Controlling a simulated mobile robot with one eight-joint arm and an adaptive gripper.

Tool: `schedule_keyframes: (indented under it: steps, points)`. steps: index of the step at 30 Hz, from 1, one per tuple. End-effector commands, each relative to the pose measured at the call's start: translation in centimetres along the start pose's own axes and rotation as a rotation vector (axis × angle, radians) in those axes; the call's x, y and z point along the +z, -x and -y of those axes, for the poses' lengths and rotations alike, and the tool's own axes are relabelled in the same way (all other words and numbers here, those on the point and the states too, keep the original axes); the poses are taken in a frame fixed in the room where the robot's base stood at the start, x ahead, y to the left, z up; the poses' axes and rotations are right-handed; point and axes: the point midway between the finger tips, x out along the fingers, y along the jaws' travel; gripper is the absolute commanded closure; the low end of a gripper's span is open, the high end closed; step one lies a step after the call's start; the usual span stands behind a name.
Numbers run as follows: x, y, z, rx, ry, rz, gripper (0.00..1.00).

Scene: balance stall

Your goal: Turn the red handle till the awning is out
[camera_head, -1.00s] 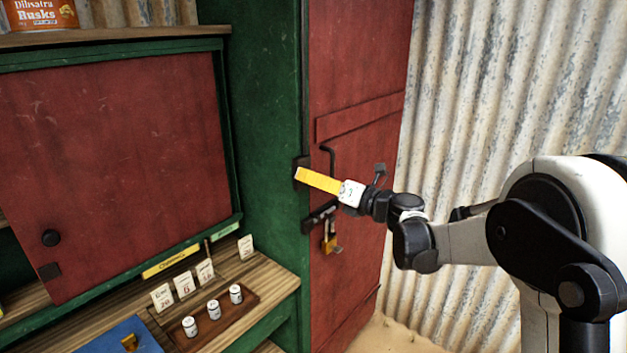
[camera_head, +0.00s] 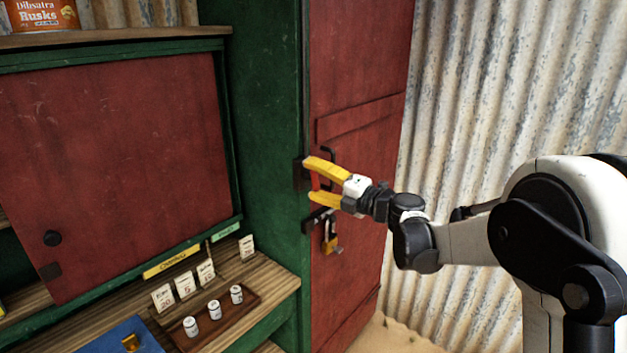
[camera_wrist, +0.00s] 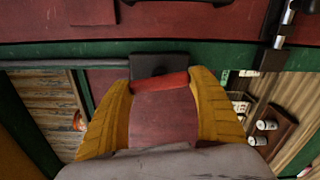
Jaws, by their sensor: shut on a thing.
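The red handle (camera_head: 315,181) shows as a short red bar between my gripper's yellow fingers. It stands at a dark mount (camera_head: 299,174) on the edge of the green post, beside the red door. My gripper (camera_head: 309,181) is shut on the handle, one finger above the other in the head view. In the wrist view the handle (camera_wrist: 161,80) lies between the two fingertips, in front of the dark mount (camera_wrist: 155,64). The fingers hide part of the handle. The awning is not in view.
The red door (camera_head: 355,110) has a black pull, a bolt and a brass padlock (camera_head: 329,238) just below my gripper. A wooden counter (camera_head: 262,272) with a tray of small white pots (camera_head: 214,310) is at lower left. Corrugated metal (camera_head: 500,90) stands behind my arm.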

Motion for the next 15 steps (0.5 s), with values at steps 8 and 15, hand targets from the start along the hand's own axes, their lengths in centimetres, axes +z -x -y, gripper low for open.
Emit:
schedule_keyframes:
  steps: [8,15]
  points:
    - [-0.04,0.03,0.06,-0.001,-0.044,-0.001,0.60]
    - [-0.03,0.03,0.05,-0.001,-0.047,-0.001,0.60]
